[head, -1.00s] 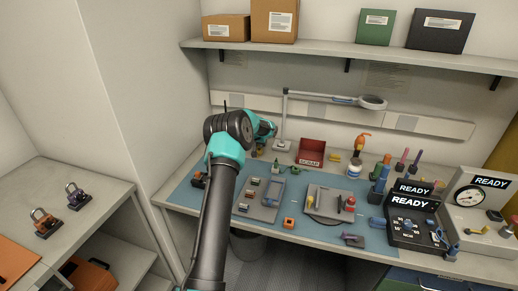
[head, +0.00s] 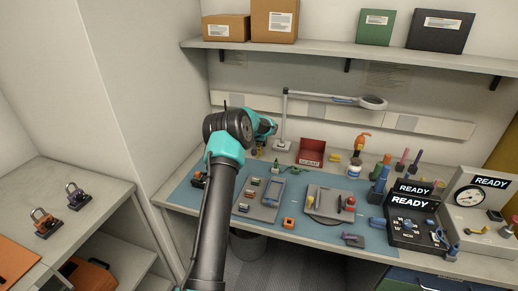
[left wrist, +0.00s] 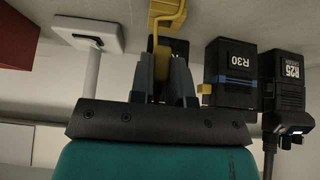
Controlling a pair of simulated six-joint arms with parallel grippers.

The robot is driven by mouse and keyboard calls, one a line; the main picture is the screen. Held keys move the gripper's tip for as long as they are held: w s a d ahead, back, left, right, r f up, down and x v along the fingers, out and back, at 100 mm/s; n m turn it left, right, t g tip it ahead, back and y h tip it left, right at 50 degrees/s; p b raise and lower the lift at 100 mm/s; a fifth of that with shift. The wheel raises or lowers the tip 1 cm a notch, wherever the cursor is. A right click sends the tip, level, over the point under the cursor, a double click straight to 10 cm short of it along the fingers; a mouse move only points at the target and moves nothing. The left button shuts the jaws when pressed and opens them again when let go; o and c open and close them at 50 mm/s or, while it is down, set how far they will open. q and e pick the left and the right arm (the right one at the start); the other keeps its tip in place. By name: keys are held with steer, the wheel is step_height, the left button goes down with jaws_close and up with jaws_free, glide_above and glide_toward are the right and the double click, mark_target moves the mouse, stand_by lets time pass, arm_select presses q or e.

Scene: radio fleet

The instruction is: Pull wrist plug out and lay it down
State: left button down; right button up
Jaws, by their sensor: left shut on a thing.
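My left gripper (left wrist: 163,68) is shut on a small yellow piece (left wrist: 166,16) that shows between and beyond its fingertips in the left wrist view. I cannot tell for certain that this is the wrist plug, or whether it still sits in anything. A dark block, partly hidden behind the fingers, stands there too. Beside them stand a black unit marked R30 (left wrist: 230,75) with a small yellow tab and a black unit marked R25 (left wrist: 284,80). In the head view my left arm reaches over the left part of the blue mat (head: 222,196), and its fingertips are too small to make out.
Grey trays with small parts (head: 262,208) lie on the mat. Consoles reading READY (head: 412,203) stand on the right. A shelf (head: 340,50) runs above.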

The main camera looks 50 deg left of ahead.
arm_select(q)
steer(key=shift+r, duration=0.1)
steer(key=shift+r, duration=1.65)
steer(key=shift+d, duration=0.1)
